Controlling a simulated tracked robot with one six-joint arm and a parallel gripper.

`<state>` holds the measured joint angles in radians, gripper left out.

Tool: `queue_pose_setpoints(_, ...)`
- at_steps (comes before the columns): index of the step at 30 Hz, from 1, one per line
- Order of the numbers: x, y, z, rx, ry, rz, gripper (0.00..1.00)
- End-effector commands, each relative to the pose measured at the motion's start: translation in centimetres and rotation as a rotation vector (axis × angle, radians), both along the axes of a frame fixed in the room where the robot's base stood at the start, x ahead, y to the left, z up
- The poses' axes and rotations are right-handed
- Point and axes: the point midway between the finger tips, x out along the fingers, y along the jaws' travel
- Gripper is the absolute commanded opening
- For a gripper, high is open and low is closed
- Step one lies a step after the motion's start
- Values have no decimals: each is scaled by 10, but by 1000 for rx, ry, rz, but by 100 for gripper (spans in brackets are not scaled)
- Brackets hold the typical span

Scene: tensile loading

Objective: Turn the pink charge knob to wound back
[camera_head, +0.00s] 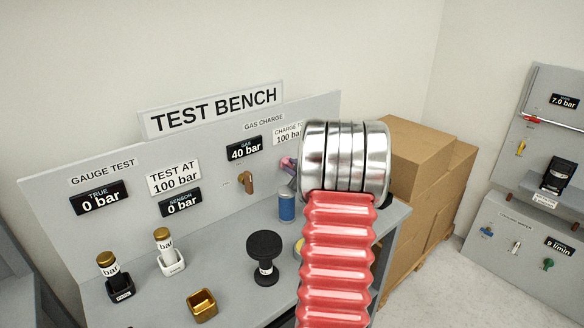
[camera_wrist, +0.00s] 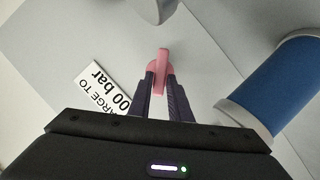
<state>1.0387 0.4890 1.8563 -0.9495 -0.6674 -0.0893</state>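The pink charge knob (camera_wrist: 162,58) is in the middle of the wrist view, its narrow grip lined up with the fingers. My gripper (camera_wrist: 162,84) has one dark finger on each side of the grip, close against it. In the head view the pink knob (camera_head: 288,164) is a small patch on the upright panel, mostly hidden behind my silver and red arm. The label "CHARGE TO 100 bar" (camera_wrist: 101,92) is beside the knob in the wrist view. The gas display (camera_head: 244,149) reads 40 bar.
A blue cylinder (camera_head: 286,206) stands just below the knob and is close at the right of the wrist view (camera_wrist: 283,82). A brown knob (camera_head: 246,183) is to its left. A black round-topped stand (camera_head: 264,258) and a gold cup (camera_head: 202,305) are on the bench.

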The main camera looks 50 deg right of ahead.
Motion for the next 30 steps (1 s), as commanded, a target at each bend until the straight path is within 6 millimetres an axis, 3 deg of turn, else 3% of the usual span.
queue_pose_setpoints(7,0,0,0,0,0,0,0)
queue_pose_setpoints(30,0,-1,0,116,-23,2,0)
